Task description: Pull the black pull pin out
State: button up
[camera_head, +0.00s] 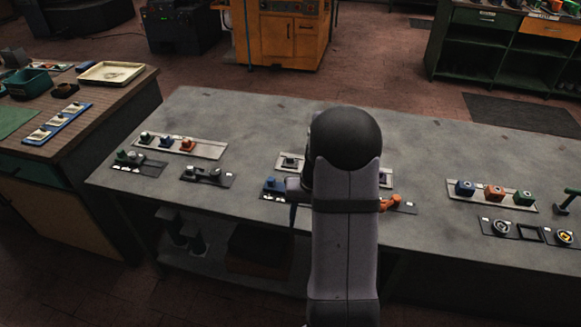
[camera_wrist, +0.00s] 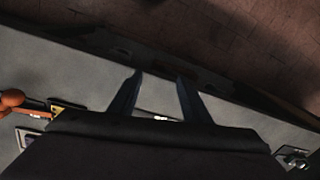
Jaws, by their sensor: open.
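I cannot pick out the black pull pin with certainty in either view. A dark plate with small black parts (camera_head: 207,176) lies on the grey bench left of my arm, but its details are too small to read. My gripper (camera_wrist: 160,78) shows in the wrist view with two dark fingers apart and nothing between them. Its fingertips appear over the grey bench (camera_wrist: 80,75) near its edge. In the head view my arm hides most of the gripper and the middle of the bench; one dark finger (camera_head: 293,215) shows beside the arm, near a blue block (camera_head: 272,184).
An orange handle (camera_head: 390,203) stands just right of my arm and also shows in the wrist view (camera_wrist: 10,100). A tray with coloured blocks (camera_head: 493,207) and a plate with round parts (camera_head: 528,233) lie further right. Bare bench (camera_head: 330,97) lies behind the fixtures.

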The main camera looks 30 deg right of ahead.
jog(key=shift+n+t, duration=0.4)
jog(key=shift+t, duration=0.3)
jog(key=w, duration=0.1)
jog(key=w+d+r, duration=0.1)
jog(key=w, duration=0.1)
jog(key=w+d, duration=0.1)
jog(key=w, duration=0.1)
jog(key=shift+w+d+r, duration=0.2)
jog(key=shift+r, duration=0.2)
jog(key=w+d+r+n+t+h, duration=0.1)
jog(key=w+d+r+n+t, duration=0.1)
jog(key=w+r+n, duration=0.3)
jog(key=shift+w+d+r, duration=0.25)
jog(key=shift+w+r, duration=0.25)
jog(key=shift+w, duration=0.7)
jog(key=shift+f, duration=0.1)
jog(key=shift+p+x, duration=0.95)
jog(key=shift+x, duration=2.65)
jog(key=shift+w, duration=0.1)
jog(key=shift+c, duration=0.6)
